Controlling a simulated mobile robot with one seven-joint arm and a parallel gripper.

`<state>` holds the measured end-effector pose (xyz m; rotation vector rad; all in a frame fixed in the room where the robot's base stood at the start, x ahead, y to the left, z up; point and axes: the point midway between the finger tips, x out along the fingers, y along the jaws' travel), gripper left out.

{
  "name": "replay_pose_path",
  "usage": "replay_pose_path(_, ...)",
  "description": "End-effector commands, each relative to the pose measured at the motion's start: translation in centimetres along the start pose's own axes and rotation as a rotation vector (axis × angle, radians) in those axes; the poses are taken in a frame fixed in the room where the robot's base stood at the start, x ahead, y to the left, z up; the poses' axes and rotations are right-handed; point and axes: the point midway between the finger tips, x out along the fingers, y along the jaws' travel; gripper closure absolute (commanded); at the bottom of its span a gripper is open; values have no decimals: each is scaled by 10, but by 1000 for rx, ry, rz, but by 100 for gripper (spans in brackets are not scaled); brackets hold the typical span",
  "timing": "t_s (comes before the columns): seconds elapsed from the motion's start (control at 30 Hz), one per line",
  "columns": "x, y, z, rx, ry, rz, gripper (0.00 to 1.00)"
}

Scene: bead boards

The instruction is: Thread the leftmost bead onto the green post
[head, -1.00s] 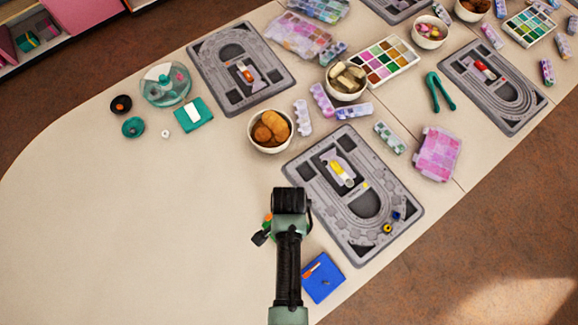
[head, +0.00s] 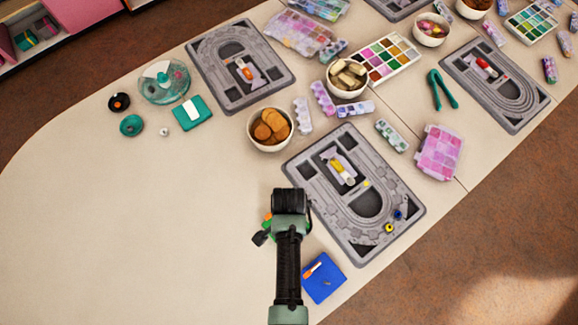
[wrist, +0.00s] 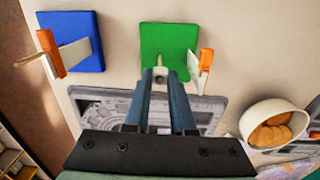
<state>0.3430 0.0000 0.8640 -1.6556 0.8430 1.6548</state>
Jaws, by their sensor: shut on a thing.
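The green block (wrist: 170,42) with its post (wrist: 159,62) lies just beyond my fingertips in the wrist view. In the head view my arm covers most of the green block (head: 267,224) and hides the bead. A yellow bead (head: 389,228) and a blue bead (head: 398,214) lie on the near grey bead board (head: 330,225).
A blue block (head: 323,279) with an orange-tipped pale piece stands right of my arm; it also shows in the wrist view (wrist: 85,30). An orange-tipped piece (wrist: 205,62) stands at the green block's right edge. A bowl (head: 270,142) sits behind. The table's left is clear.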

Motion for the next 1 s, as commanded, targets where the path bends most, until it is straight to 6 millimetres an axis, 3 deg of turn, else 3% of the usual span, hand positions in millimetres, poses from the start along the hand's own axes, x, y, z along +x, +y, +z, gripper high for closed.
replay_pose_path(0.13,0,0,0,0,0,0,100)
replay_pose_path(0.17,0,0,0,0,0,0,76)
replay_pose_path(0.3,0,0,0,0,0,0,50)
replay_pose_path(0.37,0,0,0,0,0,0,42)
replay_pose_path(0.77,-7,0,0,0,0,-1,42)
replay_pose_path(1.0,-42,-1,-1,0,3,-3,42)
